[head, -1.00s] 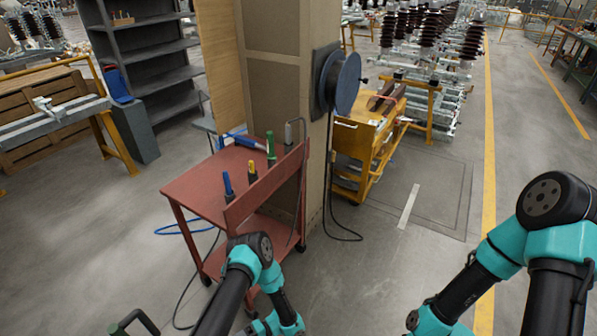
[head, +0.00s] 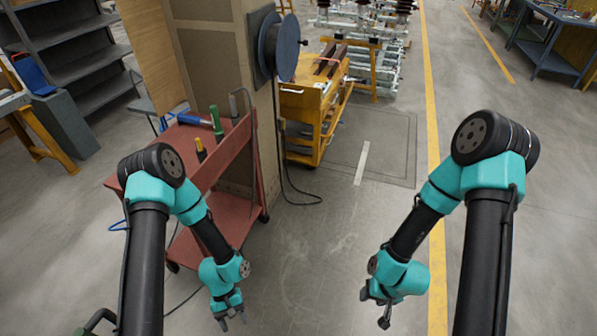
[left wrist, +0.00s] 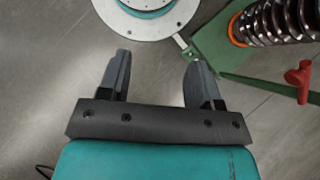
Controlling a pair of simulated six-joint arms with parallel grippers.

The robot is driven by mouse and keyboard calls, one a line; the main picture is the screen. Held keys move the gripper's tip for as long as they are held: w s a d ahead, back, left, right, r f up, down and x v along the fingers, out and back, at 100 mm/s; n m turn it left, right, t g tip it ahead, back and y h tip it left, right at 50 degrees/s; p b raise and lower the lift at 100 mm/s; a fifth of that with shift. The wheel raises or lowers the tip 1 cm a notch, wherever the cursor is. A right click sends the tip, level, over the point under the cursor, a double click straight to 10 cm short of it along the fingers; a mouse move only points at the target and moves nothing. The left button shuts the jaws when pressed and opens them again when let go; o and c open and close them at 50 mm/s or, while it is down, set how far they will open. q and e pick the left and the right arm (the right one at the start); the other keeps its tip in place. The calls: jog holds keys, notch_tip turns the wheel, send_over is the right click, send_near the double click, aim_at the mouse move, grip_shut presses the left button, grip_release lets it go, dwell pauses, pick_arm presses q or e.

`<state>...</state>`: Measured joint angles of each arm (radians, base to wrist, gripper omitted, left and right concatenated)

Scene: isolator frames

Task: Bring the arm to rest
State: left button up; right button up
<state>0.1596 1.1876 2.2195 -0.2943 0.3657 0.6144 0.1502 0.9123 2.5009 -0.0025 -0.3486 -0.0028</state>
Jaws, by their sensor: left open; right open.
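My left gripper (head: 232,320) hangs low at the end of the folded left arm, in front of the red cart. In the left wrist view its two fingers (left wrist: 157,82) are apart with nothing between them. My right gripper (head: 378,312) hangs low over the grey floor, right of the left gripper. Its jaws are small in the head view but look open and empty. Both arms are raised at the elbow and bent down at the wrist.
The red cart (head: 222,213) holds a green-handled tool (head: 216,122), a yellow-handled tool (head: 201,150) and a blue one (head: 193,118). A cable reel (head: 280,50) hangs on a pillar. In the left wrist view a white round base (left wrist: 150,20) and a ribbed insulator (left wrist: 275,22) lie beyond the fingers. Floor between the arms is clear.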

pick_arm(q)
jog(key=w+a+r+m+t, duration=0.2)
jog(key=w+r+t, duration=0.2)
jog(key=r+t, duration=0.4)
jog(key=shift+r, duration=0.45)
jog(key=shift+w, duration=0.1)
